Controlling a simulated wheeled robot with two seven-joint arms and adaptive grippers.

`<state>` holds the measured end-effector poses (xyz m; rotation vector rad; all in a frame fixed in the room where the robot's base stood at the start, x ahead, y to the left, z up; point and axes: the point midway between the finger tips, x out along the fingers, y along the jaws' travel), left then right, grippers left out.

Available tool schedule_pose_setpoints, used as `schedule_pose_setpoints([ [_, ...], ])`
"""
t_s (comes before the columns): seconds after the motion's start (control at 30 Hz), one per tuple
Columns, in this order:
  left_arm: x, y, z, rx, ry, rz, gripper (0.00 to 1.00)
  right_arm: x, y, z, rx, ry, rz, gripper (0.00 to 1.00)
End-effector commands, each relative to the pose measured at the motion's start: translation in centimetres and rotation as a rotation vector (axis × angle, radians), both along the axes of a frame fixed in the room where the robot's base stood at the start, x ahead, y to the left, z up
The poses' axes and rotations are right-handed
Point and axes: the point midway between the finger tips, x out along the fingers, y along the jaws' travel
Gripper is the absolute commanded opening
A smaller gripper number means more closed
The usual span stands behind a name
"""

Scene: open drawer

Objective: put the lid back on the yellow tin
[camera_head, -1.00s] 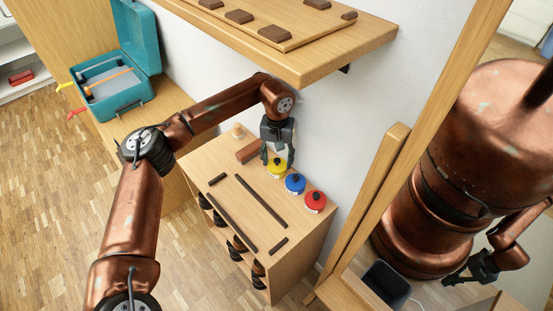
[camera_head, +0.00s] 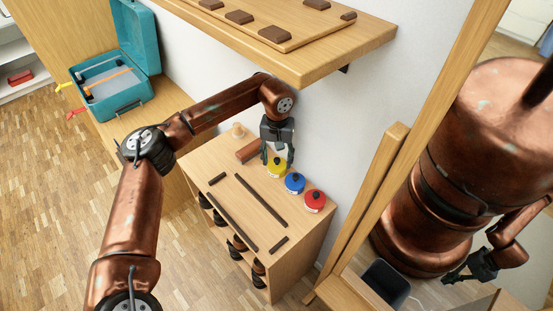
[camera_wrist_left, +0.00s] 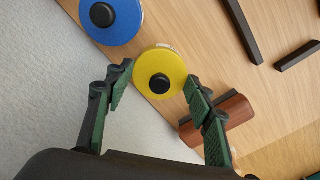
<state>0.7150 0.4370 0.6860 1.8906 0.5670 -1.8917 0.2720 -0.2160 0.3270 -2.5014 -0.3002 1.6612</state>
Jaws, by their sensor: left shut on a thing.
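The yellow tin (camera_head: 277,170) stands on the wooden cabinet top, with a yellow lid with a black knob over it. The lid (camera_wrist_left: 173,62) also shows in the left wrist view, with a bit of pale label at its far edge. My left gripper (camera_head: 278,158) points down over it and is shut on the lid, one finger at each side of its rim. I cannot tell whether the lid sits fully down on the tin. My right gripper is not directly in view.
A blue tin (camera_head: 295,183) and a red tin (camera_head: 314,201) stand close by in a row. A reddish-brown block (camera_head: 248,151) lies just beside my left gripper. Dark bars (camera_head: 262,199) lie on the cabinet top (camera_head: 238,196). A wooden shelf (camera_head: 300,55) overhangs behind; the wall is close.

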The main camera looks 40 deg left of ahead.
Motion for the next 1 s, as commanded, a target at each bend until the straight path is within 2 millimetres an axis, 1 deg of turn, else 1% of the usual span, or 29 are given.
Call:
schedule_pose_setpoints([
  [0.03, 0.01, -0.01, 0.00, 0.000, 0.000, 0.000, 0.36, 0.00, 0.00, 0.00, 0.000, 0.000, 0.000, 0.00],
  [0.07, 0.01, -0.01, 0.01, 0.000, 0.000, 0.000, 0.51, 0.00, 0.00, 0.00, 0.000, 0.000, 0.000, 0.00],
  [0.33, 0.01, -0.02, 0.02, 0.000, 0.000, 0.000, 0.69, 0.00, 0.00, 0.00, 0.000, 0.000, 0.000, 0.00],
  [0.53, 0.01, -0.02, 0.02, 0.000, 0.000, 0.000, 0.70, 0.00, 0.00, 0.00, 0.000, 0.000, 0.000, 0.00],
  [0.7, 0.00, -0.02, 0.02, 0.000, 0.000, 0.000, 0.82, 0.00, 0.00, 0.00, 0.000, 0.000, 0.000, 0.00],
  [0.8, 0.01, -0.01, 0.02, 0.000, 0.000, 0.000, 0.87, 0.00, 0.00, 0.00, 0.000, 0.000, 0.000, 0.00],
  [1.0, 0.01, -0.01, 0.02, 0.000, 0.000, 0.000, 0.87, 0.00, 0.00, 0.00, 0.000, 0.000, 0.000, 0.00],
])
